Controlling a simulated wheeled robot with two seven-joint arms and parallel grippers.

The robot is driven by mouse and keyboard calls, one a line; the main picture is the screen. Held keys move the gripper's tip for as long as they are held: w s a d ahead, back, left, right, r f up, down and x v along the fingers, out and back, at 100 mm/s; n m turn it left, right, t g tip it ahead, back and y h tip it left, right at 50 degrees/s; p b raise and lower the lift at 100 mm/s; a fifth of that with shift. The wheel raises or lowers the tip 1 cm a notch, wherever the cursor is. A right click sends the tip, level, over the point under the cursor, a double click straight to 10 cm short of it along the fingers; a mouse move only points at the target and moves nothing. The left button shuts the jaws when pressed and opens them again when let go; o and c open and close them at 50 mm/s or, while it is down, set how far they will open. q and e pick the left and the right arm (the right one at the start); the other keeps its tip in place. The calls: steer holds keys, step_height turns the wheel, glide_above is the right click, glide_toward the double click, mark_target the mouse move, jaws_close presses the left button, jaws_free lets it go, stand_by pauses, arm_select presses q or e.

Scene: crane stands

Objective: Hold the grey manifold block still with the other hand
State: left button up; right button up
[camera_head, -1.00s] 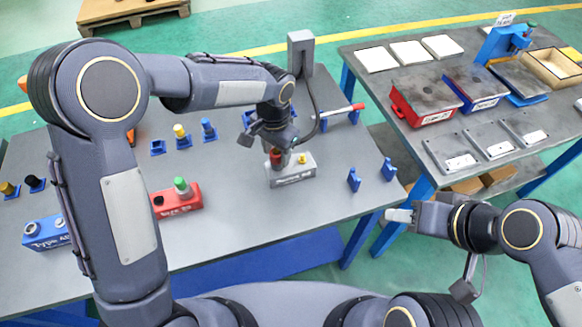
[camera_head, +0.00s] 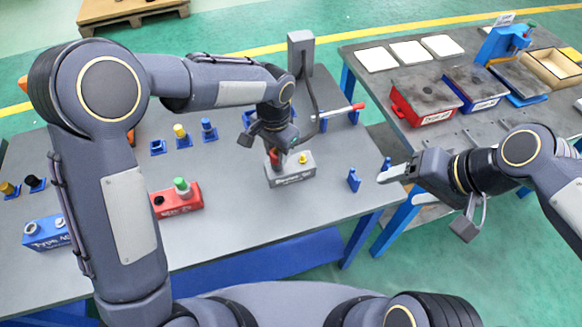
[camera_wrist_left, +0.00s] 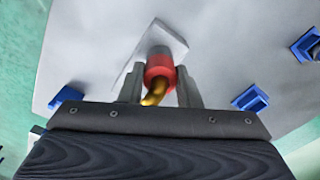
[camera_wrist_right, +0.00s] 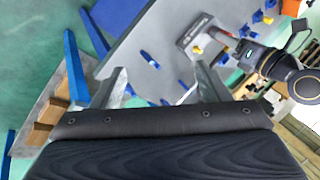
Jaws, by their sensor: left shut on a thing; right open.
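The grey manifold block (camera_head: 290,172) sits on the grey table under my left gripper, with a yellow fitting on its right part. My left gripper (camera_head: 278,155) points down at the block's left part. In the left wrist view its fingers are shut on a red fitting (camera_wrist_left: 159,68) with a brass-coloured bent end, and the block (camera_wrist_left: 172,40) lies just beyond. My right gripper (camera_head: 393,174) is open and empty to the right of the block, near the table's right edge. The right wrist view shows the block (camera_wrist_right: 195,32) well beyond its open fingers (camera_wrist_right: 160,88).
A red block (camera_head: 178,200) with a green fitting and a blue block (camera_head: 46,232) stand on the left. A small blue holder (camera_head: 354,180) stands between the grey block and my right gripper. A second table (camera_head: 460,125) with red and blue boxes is at right.

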steer(key=w+a+m+g+y, duration=0.1)
steer(key=w+m+g, duration=0.2)
steer(key=w, duration=0.5)
steer(key=m+g+y, duration=0.4)
steer(key=m, duration=0.3)
glide_toward(313, 161)
steer(key=shift+w+a+f, duration=0.1)
steer(key=shift+w+f, duration=0.15)
steer(key=shift+f, duration=0.55)
steer(key=shift+w+a+f+y, duration=0.15)
steer(key=shift+a+f+y, duration=0.2)
steer(key=shift+f, duration=0.2)
steer(key=shift+x, duration=4.25)
steer(key=c, duration=1)
steer(key=shift+r, duration=0.1)
